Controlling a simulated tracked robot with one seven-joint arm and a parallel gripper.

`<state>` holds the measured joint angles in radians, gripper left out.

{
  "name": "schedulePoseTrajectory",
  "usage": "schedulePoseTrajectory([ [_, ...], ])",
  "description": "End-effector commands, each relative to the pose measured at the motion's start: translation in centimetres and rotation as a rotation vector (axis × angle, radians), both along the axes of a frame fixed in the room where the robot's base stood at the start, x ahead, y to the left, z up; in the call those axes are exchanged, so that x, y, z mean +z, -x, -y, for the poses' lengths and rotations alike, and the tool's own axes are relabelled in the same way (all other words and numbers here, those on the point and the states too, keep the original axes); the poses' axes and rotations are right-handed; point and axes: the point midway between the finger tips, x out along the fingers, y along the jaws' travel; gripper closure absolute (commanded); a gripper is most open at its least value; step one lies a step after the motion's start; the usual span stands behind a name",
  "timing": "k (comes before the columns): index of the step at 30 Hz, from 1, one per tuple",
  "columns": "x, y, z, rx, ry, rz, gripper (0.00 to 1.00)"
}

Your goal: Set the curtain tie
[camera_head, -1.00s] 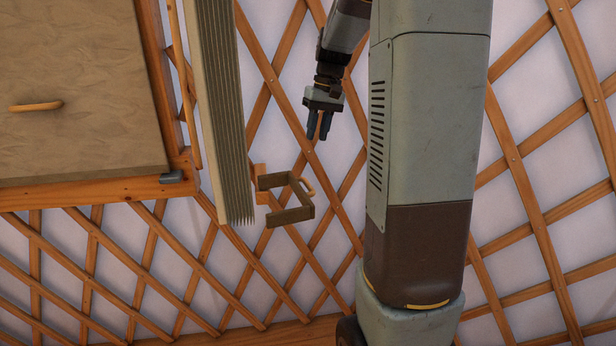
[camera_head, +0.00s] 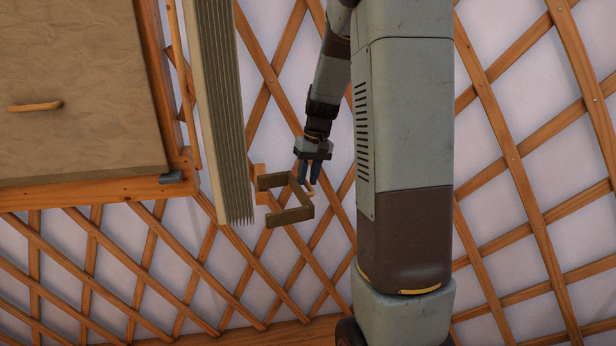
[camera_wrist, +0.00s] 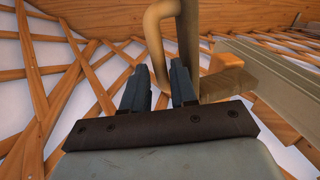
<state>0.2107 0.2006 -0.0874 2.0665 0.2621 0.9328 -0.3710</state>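The curtain tie (camera_head: 292,215) is a brown, squared U-shaped band beside the lower end of the pleated curtain (camera_head: 222,120), on a small wooden block (camera_head: 261,185). Its arms are apart and its open side faces the curtain. A tan bent handle (camera_wrist: 155,35) stands out from the tie. My gripper (camera_head: 309,181) points down right at this handle and hides most of it in the head view. In the wrist view my gripper (camera_wrist: 163,72) has its fingers apart, with the handle showing between their tips. I cannot tell whether they touch it.
A wooden lattice wall (camera_head: 520,190) stands behind everything. A wooden-framed panel (camera_head: 80,100) with a wooden handle (camera_head: 35,106) is at the upper left. There is clear space below the tie.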

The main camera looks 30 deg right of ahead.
Motion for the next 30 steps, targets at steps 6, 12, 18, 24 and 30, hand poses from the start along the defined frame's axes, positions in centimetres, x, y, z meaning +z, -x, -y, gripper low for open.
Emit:
schedulePoseTrajectory([
  [6,-0.20,0.00,-0.05,0.000,0.000,0.000,0.73],
  [12,-0.19,0.00,-0.04,0.000,0.000,0.000,0.82],
  [18,-0.19,0.00,-0.02,0.000,0.000,0.000,1.00],
  [24,-0.19,0.00,0.01,0.000,0.001,0.000,1.00],
  [30,-0.18,0.00,0.04,0.000,0.001,0.000,1.00],
])
